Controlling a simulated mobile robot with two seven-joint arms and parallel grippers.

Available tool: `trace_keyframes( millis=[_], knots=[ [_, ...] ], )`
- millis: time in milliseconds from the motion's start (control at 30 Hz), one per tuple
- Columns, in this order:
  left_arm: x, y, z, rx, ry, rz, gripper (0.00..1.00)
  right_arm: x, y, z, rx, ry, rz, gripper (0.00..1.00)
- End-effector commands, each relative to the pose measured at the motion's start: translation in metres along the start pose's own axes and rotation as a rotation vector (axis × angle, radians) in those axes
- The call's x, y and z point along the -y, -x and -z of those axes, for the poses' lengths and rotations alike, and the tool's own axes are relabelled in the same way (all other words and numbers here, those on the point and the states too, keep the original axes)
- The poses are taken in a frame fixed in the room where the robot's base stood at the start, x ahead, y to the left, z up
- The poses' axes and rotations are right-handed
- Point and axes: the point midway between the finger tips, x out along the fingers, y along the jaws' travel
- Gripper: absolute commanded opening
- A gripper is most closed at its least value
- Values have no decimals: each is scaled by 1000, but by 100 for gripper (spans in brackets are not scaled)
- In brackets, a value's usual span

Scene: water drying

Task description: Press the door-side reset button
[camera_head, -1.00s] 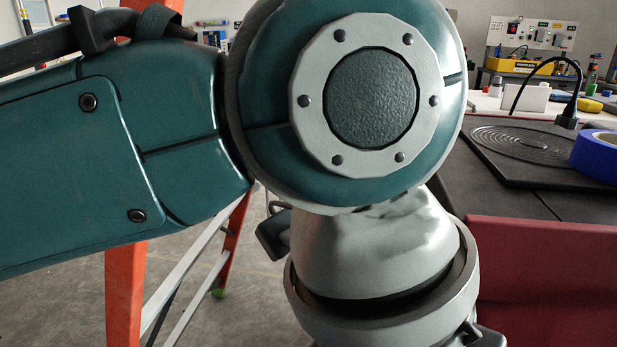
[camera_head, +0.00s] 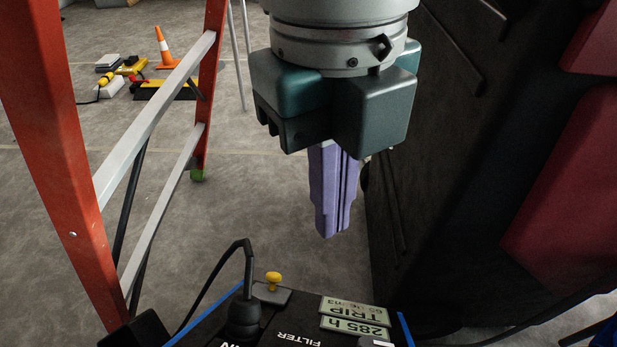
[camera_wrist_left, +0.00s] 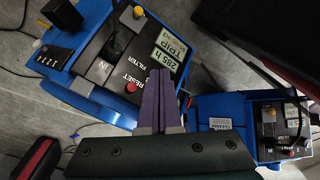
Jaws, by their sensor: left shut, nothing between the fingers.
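My left gripper (camera_head: 333,232) points down in the head view, its purple fingers shut and empty above the floor, beyond a dark-topped machine (camera_head: 290,325). That machine's displays read "TRIP" and "285 h". In the left wrist view, a blue machine (camera_wrist_left: 88,95) has the same display and a red button (camera_wrist_left: 131,87) beside the word RESET. My left fingertips (camera_wrist_left: 162,72) overlap its edge in the picture, right of that button; the height gap cannot be told. I cannot tell which is door-side. My right gripper is out of view.
An orange ladder (camera_head: 55,150) stands at left. A dark cabinet (camera_head: 445,150) with red panels (camera_head: 570,220) is close on the right. A yellow knob (camera_head: 273,280) and a black cable (camera_head: 225,265) rise from the machine. A traffic cone (camera_head: 165,48) stands far back on open floor.

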Motion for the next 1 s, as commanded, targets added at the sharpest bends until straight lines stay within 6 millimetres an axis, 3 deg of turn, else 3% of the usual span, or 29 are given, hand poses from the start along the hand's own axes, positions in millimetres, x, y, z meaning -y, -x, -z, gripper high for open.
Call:
trace_keyframes(
  millis=[167, 567, 1000],
  knots=[
    [-4, -8, 4, 0, -1, 0, 0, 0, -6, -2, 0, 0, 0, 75],
    [-32, -48, 31, -1, -2, 0, 0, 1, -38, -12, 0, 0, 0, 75],
    [-44, -62, 45, 0, 1, 1, 0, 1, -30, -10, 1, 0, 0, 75]
  ],
)
